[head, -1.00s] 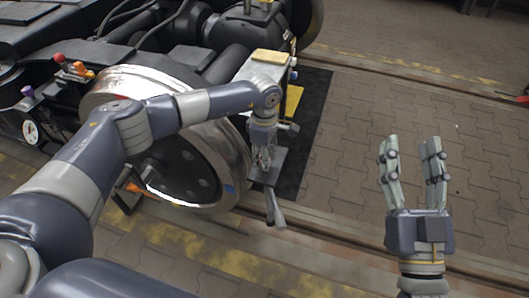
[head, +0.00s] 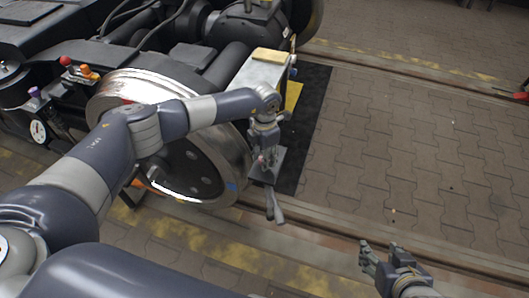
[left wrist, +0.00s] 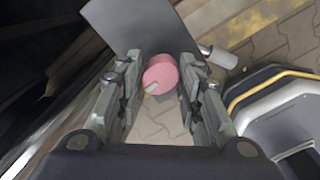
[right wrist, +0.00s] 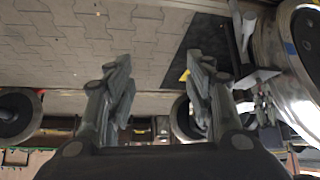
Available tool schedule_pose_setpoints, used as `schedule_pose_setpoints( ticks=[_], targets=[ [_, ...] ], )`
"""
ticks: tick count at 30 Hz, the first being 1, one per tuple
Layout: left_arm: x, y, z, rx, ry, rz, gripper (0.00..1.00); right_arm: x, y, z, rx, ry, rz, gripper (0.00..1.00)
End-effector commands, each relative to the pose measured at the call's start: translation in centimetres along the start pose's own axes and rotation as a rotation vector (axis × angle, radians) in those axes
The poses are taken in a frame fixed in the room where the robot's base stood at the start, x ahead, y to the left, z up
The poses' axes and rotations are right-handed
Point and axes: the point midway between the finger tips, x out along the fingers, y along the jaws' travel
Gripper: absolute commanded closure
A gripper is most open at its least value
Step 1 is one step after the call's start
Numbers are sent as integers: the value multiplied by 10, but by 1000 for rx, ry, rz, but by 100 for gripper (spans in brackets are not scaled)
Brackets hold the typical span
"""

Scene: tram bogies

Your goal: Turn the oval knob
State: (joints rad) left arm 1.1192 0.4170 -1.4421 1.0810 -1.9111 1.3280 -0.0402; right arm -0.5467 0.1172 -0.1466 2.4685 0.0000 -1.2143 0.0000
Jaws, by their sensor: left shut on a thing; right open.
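A pinkish-red knob (left wrist: 160,75) with a rounded face and a pale mark on it sits between my left fingertips in the left wrist view. I take it for the oval knob, though its outline looks nearly round. My left gripper (head: 264,158) is shut on it, in front of a grey plate (head: 270,172) beside the large wheel. In the head view only a small reddish patch of the knob (head: 262,160) shows; the fingers hide the rest. My right gripper (head: 383,253) is open and empty, low over the floor at the lower right.
The steel wheel (head: 225,150) and dark bogie frame stand close left of my left gripper. A grey lever (head: 273,205) hangs below the plate. Red, orange and purple knobs (head: 35,93) and a white gauge (head: 39,131) are farther left.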

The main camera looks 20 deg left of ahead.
Motion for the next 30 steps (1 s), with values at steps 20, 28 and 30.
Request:
schedule_pose_setpoints(
  ticks=[20,28,30],
  targets=[
    [-2,-1,0,-606,1,0,90,-37,9,77,12,-401,18,51],
    [-1,0,0,-754,0,-1,90,-3,8,94,11,-417,14,51],
    [-1,0,0,-777,1,0,90,2,8,97,10,-418,13,51]
  ],
)
